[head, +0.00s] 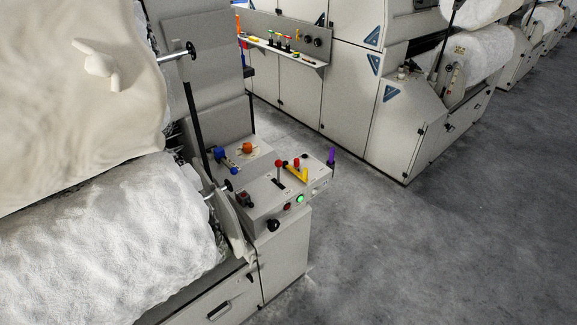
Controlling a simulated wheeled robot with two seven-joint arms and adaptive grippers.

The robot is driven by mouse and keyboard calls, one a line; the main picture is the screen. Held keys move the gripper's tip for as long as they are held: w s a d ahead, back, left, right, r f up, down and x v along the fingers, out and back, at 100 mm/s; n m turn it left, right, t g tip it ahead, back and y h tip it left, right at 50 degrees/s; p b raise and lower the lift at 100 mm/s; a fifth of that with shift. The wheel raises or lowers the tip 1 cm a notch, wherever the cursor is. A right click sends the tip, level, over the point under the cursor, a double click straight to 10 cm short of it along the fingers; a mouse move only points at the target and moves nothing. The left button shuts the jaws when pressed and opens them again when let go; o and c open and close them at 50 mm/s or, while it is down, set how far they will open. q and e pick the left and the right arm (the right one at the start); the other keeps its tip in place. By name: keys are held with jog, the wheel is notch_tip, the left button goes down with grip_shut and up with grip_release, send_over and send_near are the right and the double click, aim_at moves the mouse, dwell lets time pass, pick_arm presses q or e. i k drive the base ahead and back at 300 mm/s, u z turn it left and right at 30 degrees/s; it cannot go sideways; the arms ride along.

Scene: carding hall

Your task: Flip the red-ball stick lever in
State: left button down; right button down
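The red-ball stick lever (279,170) stands on the top face of a grey control box (262,200) at the middle of the head view. Its red ball is at the top of a thin, nearly upright stick, which rises by a dark slot in the panel. Neither of my grippers is in view.
The box also carries a lit green button (300,198), a dark red button (287,206), a black knob (273,225) and a purple handle (331,156). White fibre rolls (110,235) fill the left. Open grey floor (430,240) lies right.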

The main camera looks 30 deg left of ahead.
aim_at(279, 163)
jog(key=u, duration=0.4)
jog(key=i, duration=0.6)
jog(key=u, duration=1.1)
jog(key=i, duration=0.35)
jog(key=u, duration=0.3)
